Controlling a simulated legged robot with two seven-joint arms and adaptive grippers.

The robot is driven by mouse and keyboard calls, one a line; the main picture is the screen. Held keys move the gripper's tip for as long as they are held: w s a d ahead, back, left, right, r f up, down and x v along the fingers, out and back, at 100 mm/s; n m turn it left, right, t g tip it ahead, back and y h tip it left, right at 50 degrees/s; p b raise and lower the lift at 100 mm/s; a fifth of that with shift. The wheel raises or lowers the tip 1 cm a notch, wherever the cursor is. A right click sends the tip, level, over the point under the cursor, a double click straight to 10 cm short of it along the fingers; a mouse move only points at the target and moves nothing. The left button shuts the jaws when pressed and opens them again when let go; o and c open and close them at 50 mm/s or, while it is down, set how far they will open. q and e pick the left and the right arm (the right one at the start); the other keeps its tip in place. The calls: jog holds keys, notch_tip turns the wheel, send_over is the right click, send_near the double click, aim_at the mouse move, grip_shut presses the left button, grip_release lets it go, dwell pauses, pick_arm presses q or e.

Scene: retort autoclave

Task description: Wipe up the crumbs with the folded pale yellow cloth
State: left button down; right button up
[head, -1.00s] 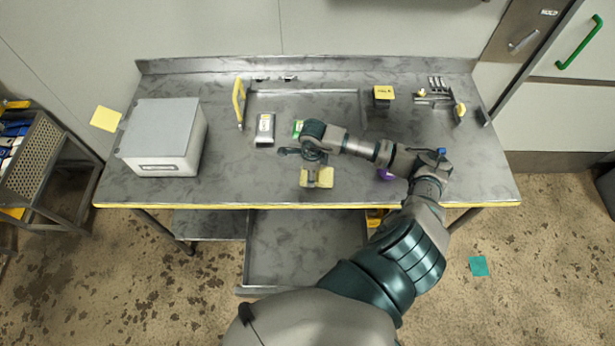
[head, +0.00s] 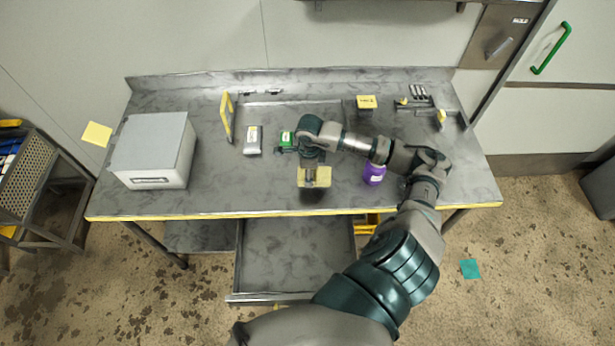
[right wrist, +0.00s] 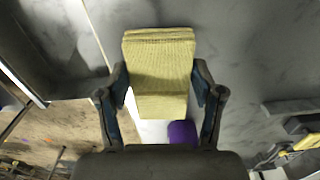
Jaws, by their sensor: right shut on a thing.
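The folded pale yellow cloth (head: 319,182) is at the front middle of the steel bench in the head view. It also shows in the right wrist view (right wrist: 160,65) between the two fingers. My right gripper (head: 312,172) is shut on the cloth and reaches down over it from above. In the right wrist view the gripper (right wrist: 160,92) has a finger at each side of the cloth. I cannot tell whether the cloth touches the bench top. I cannot make out any crumbs. My left gripper is not in view.
A grey box (head: 155,150) stands on the bench's left. A purple container (head: 374,174) stands close to my right forearm. A grey device (head: 252,140), a green item (head: 288,140), a yellow-handled tool (head: 227,116) and a yellow-topped block (head: 367,102) stand further back. The front right bench top is clear.

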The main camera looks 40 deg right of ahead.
jog(key=shift+r+p, duration=0.45)
jog(key=shift+r, duration=0.75)
jog(key=shift+d, duration=0.1)
